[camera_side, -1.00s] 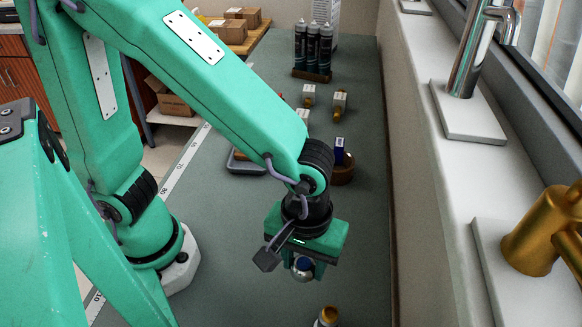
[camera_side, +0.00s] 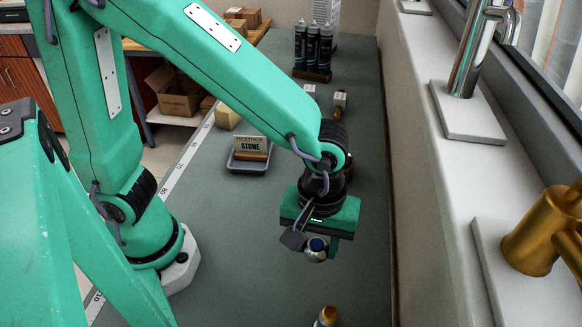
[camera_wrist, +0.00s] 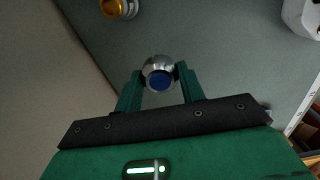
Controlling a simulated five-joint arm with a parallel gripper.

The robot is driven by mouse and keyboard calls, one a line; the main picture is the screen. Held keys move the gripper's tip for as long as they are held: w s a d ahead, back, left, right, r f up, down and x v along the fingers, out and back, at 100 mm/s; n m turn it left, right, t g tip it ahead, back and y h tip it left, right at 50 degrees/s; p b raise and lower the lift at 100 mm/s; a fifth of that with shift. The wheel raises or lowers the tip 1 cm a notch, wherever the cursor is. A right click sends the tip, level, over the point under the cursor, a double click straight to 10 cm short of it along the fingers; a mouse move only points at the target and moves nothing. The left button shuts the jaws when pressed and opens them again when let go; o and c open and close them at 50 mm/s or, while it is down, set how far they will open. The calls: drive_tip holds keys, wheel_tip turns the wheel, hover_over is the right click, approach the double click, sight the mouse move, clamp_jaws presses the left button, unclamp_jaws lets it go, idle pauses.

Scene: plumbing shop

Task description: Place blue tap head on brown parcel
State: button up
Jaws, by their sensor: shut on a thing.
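The blue tap head (camera_side: 316,247), a silver ball-like knob with a blue cap, is held in my gripper (camera_side: 319,254) above the green bench. In the wrist view it (camera_wrist: 160,80) sits between the two green fingers (camera_wrist: 160,72), which touch it from both sides. Nothing shows beneath it but bench. Small brown cardboard parcels (camera_side: 250,16) lie on a wooden surface at the far back left, and an open brown box (camera_side: 174,98) stands on a low shelf. I cannot tell which one is the brown parcel of the task.
A gold-capped tap head (camera_side: 326,317) stands near the front of the bench. A grey tray with a stone and card labelled "STONE" (camera_side: 250,146), a tan block (camera_side: 227,117) and several dark cartridges (camera_side: 313,45) are further back. The window sill (camera_side: 430,150) bounds the right. The bench's middle left is clear.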

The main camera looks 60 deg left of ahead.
drive_tip(key=w+a+r+n, duration=0.2)
drive_tip(key=w+a+n, duration=0.3)
drive_tip(key=w+a, duration=0.45)
drive_tip(key=w+a+r+n, duration=0.2)
drive_tip(key=w+a+n, duration=0.3)
drive_tip(key=w+a, duration=0.45)
drive_tip(key=s+a+r+n, duration=0.1)
drive_tip(key=a+n, duration=0.3)
drive_tip(key=a, duration=1.1)
drive_tip(key=s+a+r+n, duration=0.1)
drive_tip(key=a+n, duration=0.4)
drive_tip(key=a, duration=1)
drive_tip(key=shift+s+a+r, duration=0.35)
drive_tip(key=shift+s, duration=0.4)
approach(229, 115)
drive_tip(key=a, duration=0.1)
drive_tip(key=w+a+f, duration=0.1)
drive_tip(key=a, duration=0.1)
drive_tip(key=w+a+f, duration=0.1)
drive_tip(key=a, duration=0.1)
drive_tip(key=shift+f, duration=1.95)
